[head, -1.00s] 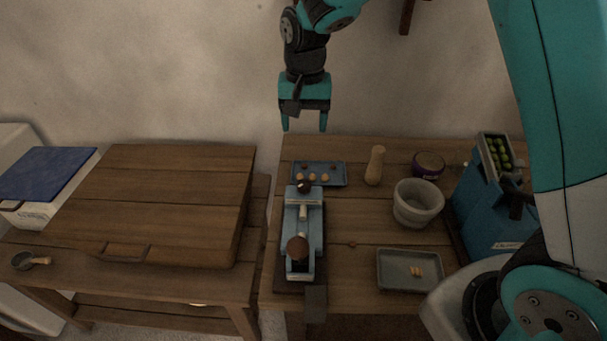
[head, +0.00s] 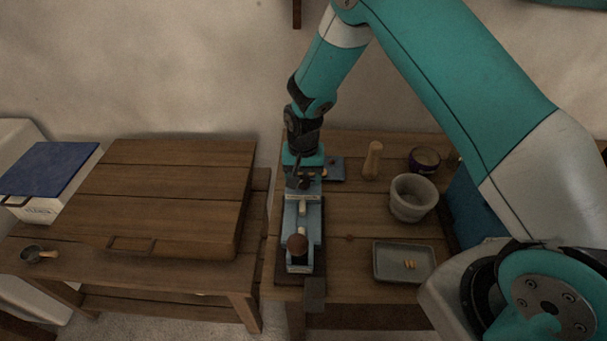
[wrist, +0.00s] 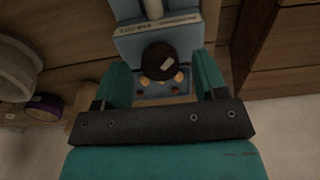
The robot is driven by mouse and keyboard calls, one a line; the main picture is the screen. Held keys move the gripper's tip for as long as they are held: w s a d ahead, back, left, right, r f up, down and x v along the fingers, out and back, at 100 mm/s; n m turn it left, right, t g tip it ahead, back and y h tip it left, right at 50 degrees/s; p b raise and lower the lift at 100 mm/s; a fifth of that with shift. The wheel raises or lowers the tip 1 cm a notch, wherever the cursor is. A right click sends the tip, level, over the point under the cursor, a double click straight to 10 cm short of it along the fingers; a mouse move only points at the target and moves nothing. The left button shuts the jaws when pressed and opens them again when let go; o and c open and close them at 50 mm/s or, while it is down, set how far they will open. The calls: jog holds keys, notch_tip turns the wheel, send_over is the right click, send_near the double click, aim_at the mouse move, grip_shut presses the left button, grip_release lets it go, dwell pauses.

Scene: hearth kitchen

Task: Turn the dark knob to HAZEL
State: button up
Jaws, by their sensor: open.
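The dark knob (wrist: 161,62) sits on the end of a blue device (head: 303,222), with a pale mark on its top. In the wrist view it lies between and a little beyond the two fingertips of my gripper (wrist: 162,72). My gripper is open and apart from the knob as far as I can tell. Pale labels lie on the device beside the knob, too small to read. In the head view my gripper (head: 304,180) hangs over the knob's end of the device and partly hides the knob (head: 306,183).
A brown ball-topped handle (head: 297,244) stands at the device's near end. A blue tray (head: 335,170) lies behind. A stone mortar (head: 412,200), wooden pestle (head: 373,160), purple-banded tin (head: 424,160) and grey tray (head: 404,263) stand to the right.

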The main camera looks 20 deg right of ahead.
jog(key=shift+f, duration=0.35)
jog(key=c, duration=0.9)
